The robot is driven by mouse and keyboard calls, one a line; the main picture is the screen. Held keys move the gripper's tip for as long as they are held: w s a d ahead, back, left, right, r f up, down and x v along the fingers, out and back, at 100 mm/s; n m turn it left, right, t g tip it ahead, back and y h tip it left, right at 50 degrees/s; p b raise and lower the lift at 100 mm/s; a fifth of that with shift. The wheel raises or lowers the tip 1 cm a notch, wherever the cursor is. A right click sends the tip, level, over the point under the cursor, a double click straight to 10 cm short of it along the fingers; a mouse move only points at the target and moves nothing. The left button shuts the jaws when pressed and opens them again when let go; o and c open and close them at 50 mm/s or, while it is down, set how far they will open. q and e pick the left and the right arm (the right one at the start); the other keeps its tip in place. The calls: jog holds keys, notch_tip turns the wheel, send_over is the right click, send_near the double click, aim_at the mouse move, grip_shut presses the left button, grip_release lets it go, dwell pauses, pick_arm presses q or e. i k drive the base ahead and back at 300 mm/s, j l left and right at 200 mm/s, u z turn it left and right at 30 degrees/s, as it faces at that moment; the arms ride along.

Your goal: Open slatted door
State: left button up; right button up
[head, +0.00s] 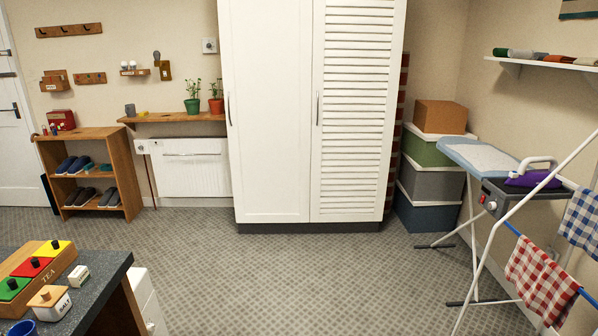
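A tall white wardrobe stands against the back wall. The slatted door is closed, flush with the plain left door (270,120). Its slim vertical handle (318,107) sits on its left edge, near the middle seam. The plain door has its own handle (229,109) on its far left edge. The top of the wardrobe is cut off by the picture. Neither of my grippers shows in the head view.
Carpeted floor (300,275) is clear before the wardrobe. An ironing board (480,157) with a purple iron and a drying rack with checked cloths (540,280) stand right. Stacked boxes (436,185) stand beside the wardrobe. A dark counter (95,290) fills the lower left.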

aim_at(358, 46)
jog(key=i, duration=2.25)
